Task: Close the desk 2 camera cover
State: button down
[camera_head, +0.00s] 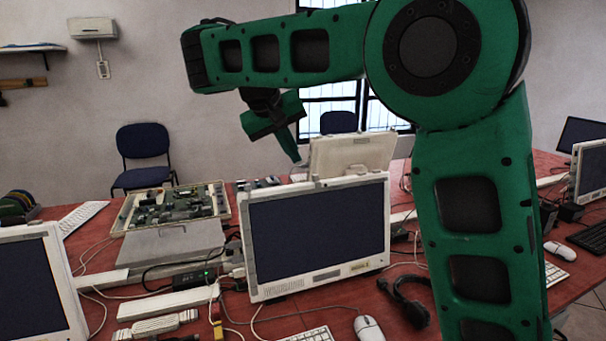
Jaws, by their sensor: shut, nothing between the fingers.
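A white-framed monitor (315,236) with a dark screen stands upright in the middle of the red table. A small pale piece (314,179) shows on its top edge; it is too small to tell whether this is the camera cover or how it is set. No desk number is readable. My green gripper (297,161) points downward above the monitor's top edge, slightly left of its middle. Its narrow tip looks shut and empty, with a small visible gap above the monitor. Depth between them is hard to judge.
Another monitor (36,287) stands at the left, and a pale monitor back (352,154) shows behind. An open tray of parts (172,206), loose cables, a headset (407,299) and a mouse (368,328) crowd the table. My arm hides much of the right side.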

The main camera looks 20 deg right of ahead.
jog(key=a, duration=0.4)
send_near(304, 184)
jog(key=w+f, duration=0.1)
jog(key=f, duration=0.1)
jog(key=w+d+f, duration=0.1)
jog(key=w+f, duration=0.1)
jog(key=shift+w+f, duration=0.1)
jog(key=shift+w, duration=0.2)
jog(key=shift+d+f, duration=0.1)
jog(key=shift+d, duration=1)
jog(key=shift+w+d, duration=0.15)
jog(key=shift+d, duration=0.7)
